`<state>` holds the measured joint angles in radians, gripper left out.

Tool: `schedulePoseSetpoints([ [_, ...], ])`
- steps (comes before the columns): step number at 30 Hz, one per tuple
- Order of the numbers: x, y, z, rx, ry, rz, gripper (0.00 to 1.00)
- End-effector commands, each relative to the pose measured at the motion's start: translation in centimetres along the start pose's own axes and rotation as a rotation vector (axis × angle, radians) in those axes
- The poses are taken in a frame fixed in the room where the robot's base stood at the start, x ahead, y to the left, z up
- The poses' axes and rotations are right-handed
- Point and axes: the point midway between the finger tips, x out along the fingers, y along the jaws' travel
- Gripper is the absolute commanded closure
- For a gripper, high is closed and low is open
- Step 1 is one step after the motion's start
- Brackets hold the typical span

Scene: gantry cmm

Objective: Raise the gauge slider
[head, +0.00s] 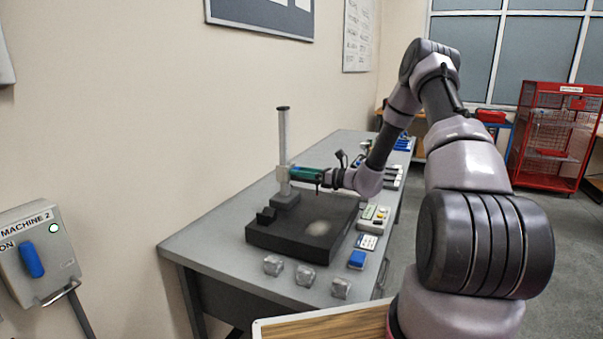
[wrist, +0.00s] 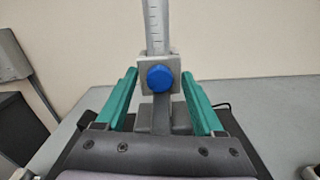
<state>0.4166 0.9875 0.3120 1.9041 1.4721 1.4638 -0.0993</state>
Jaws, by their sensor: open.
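The height gauge has an upright column (head: 284,140) on a block base, standing on a dark plate on the grey table. Its slider (head: 284,174) is a light grey block low on the column. In the wrist view the slider (wrist: 145,76) carries a round blue knob (wrist: 160,78) facing me, and the scale (wrist: 156,28) rises above it. My gripper (wrist: 160,82) is open, with one green finger on each side of the slider and gaps visible to both. In the head view my gripper (head: 300,174) reaches the slider from the right; exact contact there is too small to tell.
Several clear cubes (head: 305,275) line the table's front edge. A blue block (head: 357,259) and small devices (head: 374,214) lie to the right. A wall box (head: 38,255) with a blue switch is at left.

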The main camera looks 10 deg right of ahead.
Motion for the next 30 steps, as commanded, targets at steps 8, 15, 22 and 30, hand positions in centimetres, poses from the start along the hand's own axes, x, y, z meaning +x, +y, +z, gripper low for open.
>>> schedulePoseSetpoints([
  [8,-0.01,0.0,-0.01,0.0,0.0,0.0,0.69],
  [15,-0.02,0.01,-0.01,0.0,0.0,0.0,1.0],
  [22,-0.03,0.0,-0.01,0.0,0.0,0.0,1.0],
  [30,-0.04,0.0,-0.02,0.0,0.0,0.0,1.0],
])
